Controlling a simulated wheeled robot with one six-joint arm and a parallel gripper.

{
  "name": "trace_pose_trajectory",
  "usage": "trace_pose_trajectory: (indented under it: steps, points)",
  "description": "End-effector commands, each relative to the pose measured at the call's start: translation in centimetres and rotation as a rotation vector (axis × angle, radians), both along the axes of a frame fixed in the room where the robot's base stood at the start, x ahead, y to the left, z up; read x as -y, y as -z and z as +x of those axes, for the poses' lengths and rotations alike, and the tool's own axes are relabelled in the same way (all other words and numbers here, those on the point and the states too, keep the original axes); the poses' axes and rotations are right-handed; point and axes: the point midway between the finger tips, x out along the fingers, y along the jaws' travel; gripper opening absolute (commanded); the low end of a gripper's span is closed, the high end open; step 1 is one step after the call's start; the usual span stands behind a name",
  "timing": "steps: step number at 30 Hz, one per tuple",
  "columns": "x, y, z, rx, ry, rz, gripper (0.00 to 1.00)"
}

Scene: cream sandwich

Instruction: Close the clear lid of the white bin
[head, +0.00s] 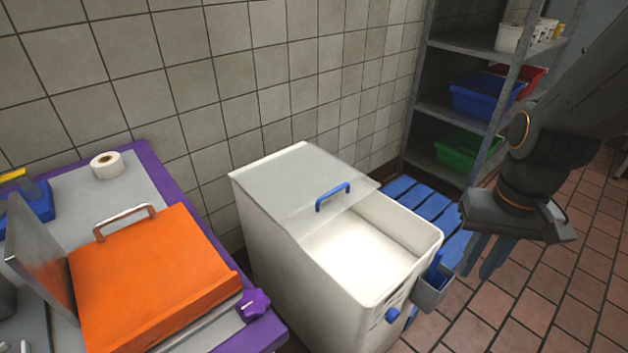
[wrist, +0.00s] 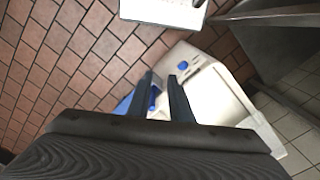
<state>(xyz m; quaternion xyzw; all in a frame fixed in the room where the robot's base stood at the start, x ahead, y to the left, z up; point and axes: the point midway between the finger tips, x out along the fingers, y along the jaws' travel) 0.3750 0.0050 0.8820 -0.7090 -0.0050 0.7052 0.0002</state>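The white bin (head: 270,225) stands against the tiled wall in the head view. Its clear lid (head: 300,180) covers the back part of the top, and the front part is uncovered, showing a pale interior. A blue handle (head: 332,196) sits at the lid's front edge. My gripper (head: 486,258) hangs to the right of the bin, apart from the lid and handle, fingers pointing down. In the wrist view its two dark fingers (wrist: 163,84) are spread with nothing held between them. The bin's front (wrist: 208,82) shows beyond them; the lid handle is not clearly visible there.
A grey holder (head: 431,290) with a blue item hangs on the bin's front right, near a blue knob (head: 392,314). An orange box (head: 150,280) sits on the purple-edged table at left. A shelf (head: 455,110) with tubs stands behind. Tiled floor (head: 545,310) is clear at right.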

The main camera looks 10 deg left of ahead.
Motion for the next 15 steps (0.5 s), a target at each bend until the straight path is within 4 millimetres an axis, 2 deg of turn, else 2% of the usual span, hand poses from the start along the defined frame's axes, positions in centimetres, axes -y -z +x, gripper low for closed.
trace_pose_trajectory:
  steps: [1,3,5,8,9,11,12,15]
  points:
    - [-0.5,-0.1,1.1,0.008,-0.024,0.004,0.1]
    - [-1.9,-0.3,3.7,0.027,-0.085,0.015,0.0]
    - [-3.8,-0.5,6.8,0.051,-0.163,0.028,0.0]
    - [-8.5,-0.9,12.9,0.104,-0.327,0.059,0.0]
    - [-10.8,-1.0,15.2,0.126,-0.398,0.071,0.0]
    - [-14.3,-1.1,18.4,0.162,-0.501,0.088,0.0]
    - [-16.7,-1.1,20.3,0.184,-0.567,0.099,0.0]
    - [-22.4,-1.1,24.0,0.238,-0.713,0.125,0.0]
